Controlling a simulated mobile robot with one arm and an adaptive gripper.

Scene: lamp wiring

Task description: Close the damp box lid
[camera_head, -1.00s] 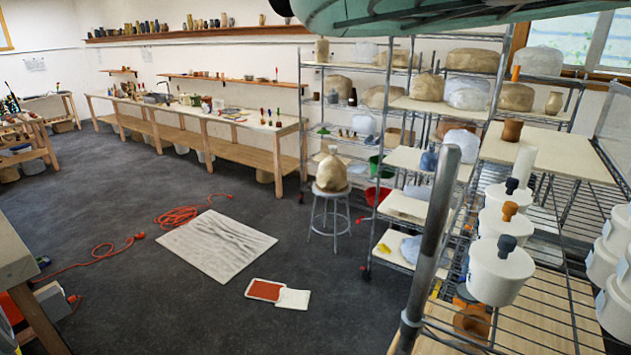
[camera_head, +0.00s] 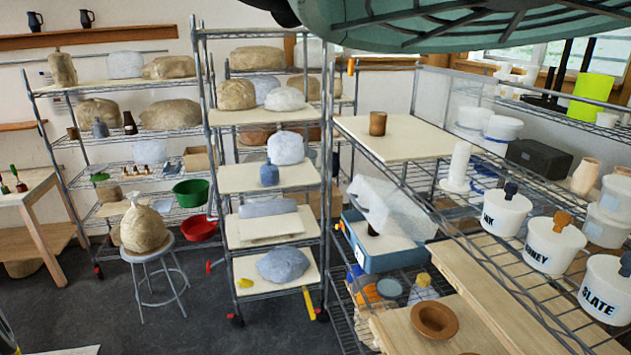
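A blue box (camera_head: 408,264), which looks like the damp box, stands on a wire shelf right of center. Its translucent whitish lid (camera_head: 395,208) appears raised and tilted above it, so the box stands open. A pale surface and a small dark object (camera_head: 373,228) show inside or at the edge of the box. My gripper is not in view.
Wire shelving (camera_head: 470,230) surrounds the box, with an upper board (camera_head: 425,135) behind it. Lidded white tubs (camera_head: 505,210) stand to the right. A terracotta bowl (camera_head: 435,320) sits on a wooden board in front. A stool (camera_head: 158,262) holds a wrapped lump; dark floor (camera_head: 95,300) is clear at lower left.

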